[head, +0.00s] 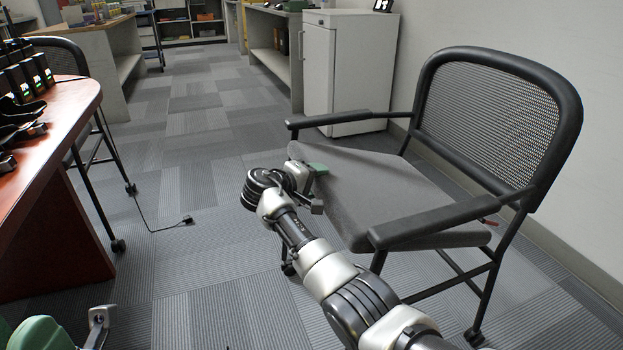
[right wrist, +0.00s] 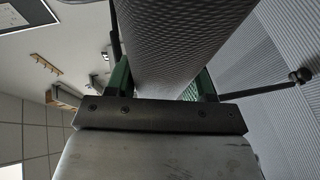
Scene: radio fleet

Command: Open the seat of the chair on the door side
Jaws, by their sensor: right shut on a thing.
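A chair with a black frame, mesh back (head: 490,115) and two armrests stands at the right in the head view, its back against the wall side. Its grey seat (head: 385,190) lies between the armrests; I cannot tell for sure whether it is tilted. My right gripper (head: 311,170) is at the front edge of the seat, shut on it. In the right wrist view the grey seat pad (right wrist: 180,45) passes between the green fingers of the gripper (right wrist: 160,82). My left gripper (head: 70,330) shows only in part at the lower left, and its jaws are cut off.
A brown table (head: 50,140) with chargers and devices stands at the left, another chair (head: 90,150) behind it. A white cabinet (head: 345,70) stands behind the right chair. A cable (head: 160,228) lies on the floor.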

